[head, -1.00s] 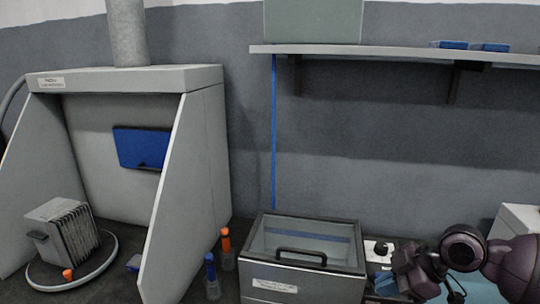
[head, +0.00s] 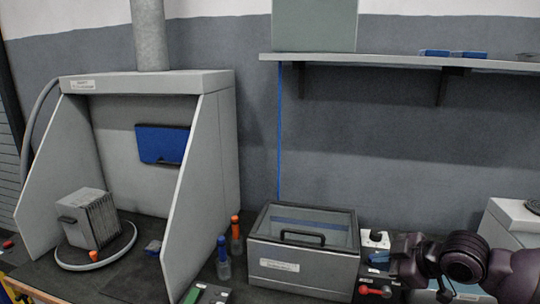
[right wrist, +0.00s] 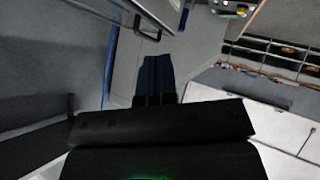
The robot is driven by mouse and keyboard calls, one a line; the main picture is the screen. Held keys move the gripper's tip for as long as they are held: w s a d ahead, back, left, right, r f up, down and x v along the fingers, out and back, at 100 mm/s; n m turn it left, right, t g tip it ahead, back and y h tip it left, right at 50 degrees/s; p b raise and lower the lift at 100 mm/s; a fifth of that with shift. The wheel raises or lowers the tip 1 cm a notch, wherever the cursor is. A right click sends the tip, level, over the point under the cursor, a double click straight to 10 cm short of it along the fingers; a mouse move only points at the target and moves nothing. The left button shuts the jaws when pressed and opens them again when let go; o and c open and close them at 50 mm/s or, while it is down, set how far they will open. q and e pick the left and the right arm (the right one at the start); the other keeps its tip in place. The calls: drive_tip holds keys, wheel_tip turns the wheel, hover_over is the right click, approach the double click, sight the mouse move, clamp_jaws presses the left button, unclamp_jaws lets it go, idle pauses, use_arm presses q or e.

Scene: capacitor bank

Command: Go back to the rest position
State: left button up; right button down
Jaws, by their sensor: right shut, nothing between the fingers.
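My right arm comes in at the lower right of the head view, dark purple and black. My right gripper (head: 444,292) hangs at its left end near the bottom edge and is partly cut off or hidden by the arm. In the right wrist view the two dark fingers (right wrist: 154,80) lie side by side, shut with nothing between them. My left gripper is not in view.
A grey box with a glass lid (head: 302,266) stands left of my right arm. A grey hood (head: 210,140) holds a finned block (head: 92,216) on a round plate. A shelf (head: 400,61) runs above. Two small bottles (head: 236,240) stand between hood and box.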

drive_tip(key=s+a+f+m+t+h, duration=0.1)
drive_tip(key=s+f+m+t, duration=0.5)
drive_tip(key=f, duration=0.5)
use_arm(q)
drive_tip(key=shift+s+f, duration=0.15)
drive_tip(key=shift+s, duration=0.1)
use_arm(e)
drive_tip(key=s+d+f+m+g+h, duration=0.1)
drive_tip(key=s+d+f+m+h, duration=0.1)
drive_tip(key=s+f, duration=0.6)
drive_tip(key=s+d+f+m+g+h, duration=0.2)
drive_tip(key=s+f+m+h, duration=0.2)
drive_tip(key=s+f, duration=0.4)
drive_tip(key=s, duration=0.5)
drive_tip(key=shift+s+f+m, duration=0.15)
drive_tip(key=shift+s+m, duration=0.25)
